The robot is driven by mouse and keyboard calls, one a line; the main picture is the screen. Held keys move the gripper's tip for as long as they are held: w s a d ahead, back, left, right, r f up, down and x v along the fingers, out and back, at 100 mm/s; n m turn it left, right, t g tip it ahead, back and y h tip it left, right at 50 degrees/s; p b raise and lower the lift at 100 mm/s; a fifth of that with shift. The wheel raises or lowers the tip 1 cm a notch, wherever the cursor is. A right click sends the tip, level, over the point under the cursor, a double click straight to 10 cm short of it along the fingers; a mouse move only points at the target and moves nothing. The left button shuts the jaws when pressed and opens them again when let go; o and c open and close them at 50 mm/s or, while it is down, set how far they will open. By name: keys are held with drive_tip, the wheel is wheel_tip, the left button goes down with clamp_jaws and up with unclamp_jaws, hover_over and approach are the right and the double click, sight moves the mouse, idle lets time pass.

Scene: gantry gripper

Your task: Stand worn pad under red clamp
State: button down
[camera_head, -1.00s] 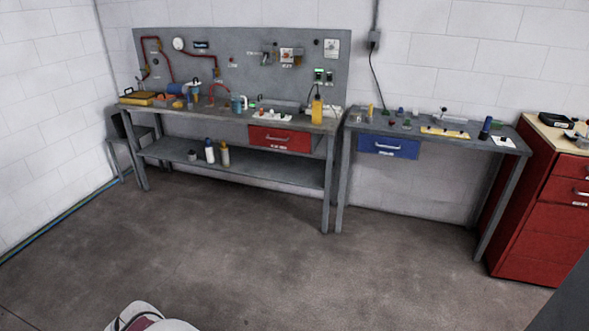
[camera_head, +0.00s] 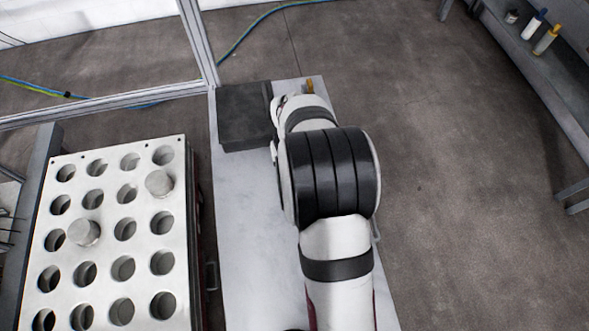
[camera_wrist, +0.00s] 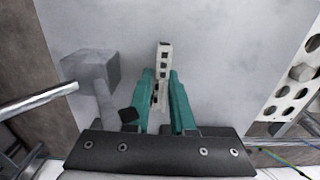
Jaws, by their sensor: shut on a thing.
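In the wrist view, my gripper (camera_wrist: 162,76) has teal fingers closed around a narrow pale strip with dark square marks (camera_wrist: 165,46). The strip lies between the fingers and extends past their tips. I cannot tell whether this strip is the worn pad. A pale grey surface lies beyond it. In the head view my arm covers the gripper and whatever it holds. No red clamp can be made out in either current view.
A perforated plate (camera_head: 104,210) stands at left, with two metal cylinders (camera_head: 83,232) (camera_head: 158,183) in its holes. A dark grey block (camera_head: 244,128) sits on the pale table (camera_head: 245,215). A grey mallet-like object (camera_wrist: 92,72) is left of the fingers.

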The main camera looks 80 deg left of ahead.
drive_tip(key=shift+f, duration=0.45)
drive_tip(key=c, duration=0.8)
unclamp_jaws()
drive_tip(key=shift+f, duration=0.1)
drive_tip(key=shift+o, duration=0.2)
